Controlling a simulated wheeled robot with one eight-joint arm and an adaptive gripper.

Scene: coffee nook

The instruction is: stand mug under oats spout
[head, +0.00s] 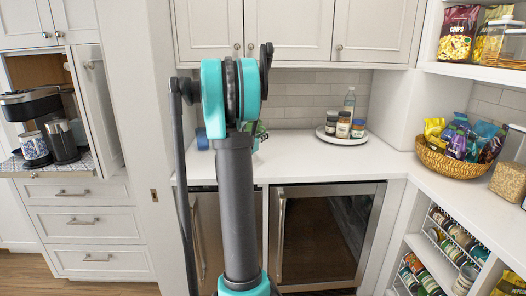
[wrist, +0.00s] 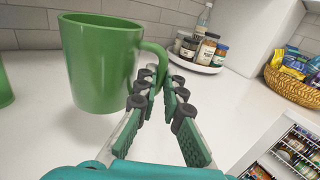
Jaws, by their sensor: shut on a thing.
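A green mug (wrist: 100,65) is upright in the wrist view, with its handle (wrist: 158,62) on the right side. My gripper (wrist: 163,85) is shut on the handle. I cannot tell whether the mug's base touches the white counter. In the head view my arm hides the gripper and most of the mug; only a little green (head: 261,130) shows beside the arm. No spout marked as oats can be made out. A clear container of grain-like pieces (head: 507,180) stands at the right edge of the head view.
A round tray (head: 327,137) with jars and a bottle stands at the back of the counter (head: 300,160). A wicker basket of snack bags (head: 450,167) is to the right. Another green object (wrist: 5,88) is cut off at the wrist view's left edge. A coffee machine (head: 30,103) stands far left.

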